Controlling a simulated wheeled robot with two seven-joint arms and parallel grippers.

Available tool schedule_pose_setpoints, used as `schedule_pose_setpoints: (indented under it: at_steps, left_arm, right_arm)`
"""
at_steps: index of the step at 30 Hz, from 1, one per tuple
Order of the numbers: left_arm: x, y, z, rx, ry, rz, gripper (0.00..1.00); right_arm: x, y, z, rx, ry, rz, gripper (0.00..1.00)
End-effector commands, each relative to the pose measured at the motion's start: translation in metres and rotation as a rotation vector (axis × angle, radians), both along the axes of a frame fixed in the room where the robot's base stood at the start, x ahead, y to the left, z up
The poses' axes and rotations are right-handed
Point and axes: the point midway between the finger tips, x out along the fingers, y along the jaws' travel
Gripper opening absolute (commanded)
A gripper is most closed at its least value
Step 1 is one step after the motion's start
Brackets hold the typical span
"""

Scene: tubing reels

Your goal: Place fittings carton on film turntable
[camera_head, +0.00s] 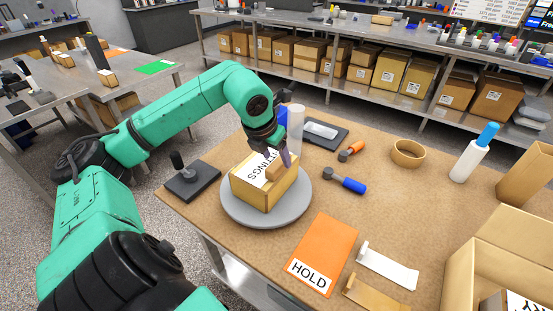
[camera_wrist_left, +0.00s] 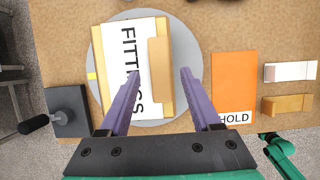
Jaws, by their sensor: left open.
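The fittings carton (camera_head: 262,189), a tan box with a white FITTINGS label and a raised tan block on top, rests on the round grey film turntable (camera_head: 237,214). My left gripper (camera_head: 284,160) is above the carton. Its purple fingers (camera_wrist_left: 155,92) are spread apart, one over the label and one right of the block. Whether they touch the block is unclear. My right gripper is not in view.
A black stamp-like tool (camera_head: 192,180) stands left of the turntable. An orange HOLD sheet (camera_head: 321,252) lies at the front.

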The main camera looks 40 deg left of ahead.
Motion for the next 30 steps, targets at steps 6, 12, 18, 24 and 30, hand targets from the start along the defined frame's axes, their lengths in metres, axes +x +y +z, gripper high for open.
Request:
schedule_pose_setpoints:
  at_steps: [6, 12, 18, 24, 30]
  left_arm:
    - [-0.022, -0.002, 0.055, 0.005, -0.007, 0.001, 0.65]
    - [-0.038, -0.004, 0.093, 0.002, -0.001, 0.0, 0.65]
    - [-0.041, -0.005, 0.098, 0.001, 0.001, -0.001, 0.65]
    - [-0.041, -0.005, 0.098, 0.001, 0.0, -0.001, 0.65]
    - [-0.041, -0.005, 0.098, 0.001, 0.0, -0.001, 0.65]
  right_arm:
    - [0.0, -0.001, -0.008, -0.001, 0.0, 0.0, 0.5]
    - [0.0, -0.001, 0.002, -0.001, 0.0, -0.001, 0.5]
    - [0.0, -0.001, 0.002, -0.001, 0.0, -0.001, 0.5]
    - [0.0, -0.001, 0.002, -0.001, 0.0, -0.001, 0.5]
    - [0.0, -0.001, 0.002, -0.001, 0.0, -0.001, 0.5]
